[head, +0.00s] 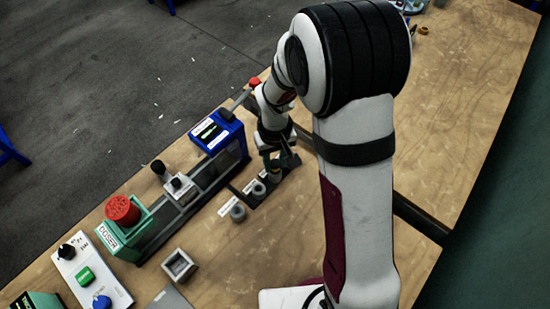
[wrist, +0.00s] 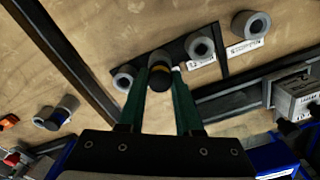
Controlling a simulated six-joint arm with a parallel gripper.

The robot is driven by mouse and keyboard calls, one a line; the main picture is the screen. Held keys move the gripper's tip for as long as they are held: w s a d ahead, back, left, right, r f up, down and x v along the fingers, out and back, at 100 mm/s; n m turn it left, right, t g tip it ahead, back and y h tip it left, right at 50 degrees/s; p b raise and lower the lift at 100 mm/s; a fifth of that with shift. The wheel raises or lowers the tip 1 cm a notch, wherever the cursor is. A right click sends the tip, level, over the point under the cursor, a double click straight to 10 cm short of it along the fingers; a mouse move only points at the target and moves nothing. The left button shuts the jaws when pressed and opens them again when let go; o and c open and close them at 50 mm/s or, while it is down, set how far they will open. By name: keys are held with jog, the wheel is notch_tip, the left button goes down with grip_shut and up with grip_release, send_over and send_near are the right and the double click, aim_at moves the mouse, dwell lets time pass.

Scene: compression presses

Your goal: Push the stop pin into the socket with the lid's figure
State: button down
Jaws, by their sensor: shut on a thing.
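My gripper (wrist: 160,88) has its green fingers closed around the stop pin (wrist: 159,78), which has a dark round head and a yellowish band. In the head view my gripper (head: 274,163) is low over the dark strip beside the blue-topped press. Grey ring-shaped sockets line the strip: one (wrist: 200,47) is right of the pin, another (wrist: 124,80) is left, and one (wrist: 250,24) is farther right. The pin's lower end is hidden, so I cannot tell how deep it sits. The blue lid (head: 216,130) carries a white label whose figure is too small to read.
A green press with a red knob (head: 122,210) and a white control panel (head: 88,278) stand at the left. A grey square block (head: 179,265) lies on the wooden table (head: 445,140). White labels (wrist: 244,48) lie beside the sockets. The table's right side is largely clear.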

aim_at(275, 163)
jog(key=shift+f, duration=0.4)
jog(key=c, duration=0.5)
grip_release()
jog(key=shift+f, duration=0.1)
notch_tip(275, 163, up, 16)
jog(key=shift+f, duration=0.1)
jog(key=s+d+m, duration=0.1)
jog(key=s+m, duration=0.2)
jog(key=s, duration=0.4)
jog(key=s+d+r+m+y, duration=0.1)
jog(key=s+m, duration=0.1)
jog(key=s, duration=0.5)
jog(key=s+d+m, duration=0.1)
jog(key=s+m, duration=0.2)
jog(key=s, duration=0.4)
jog(key=shift+s+d+r+m+y, duration=0.15)
jog(key=shift+s+d+m+y, duration=0.15)
jog(key=shift+s+d+y, duration=0.1)
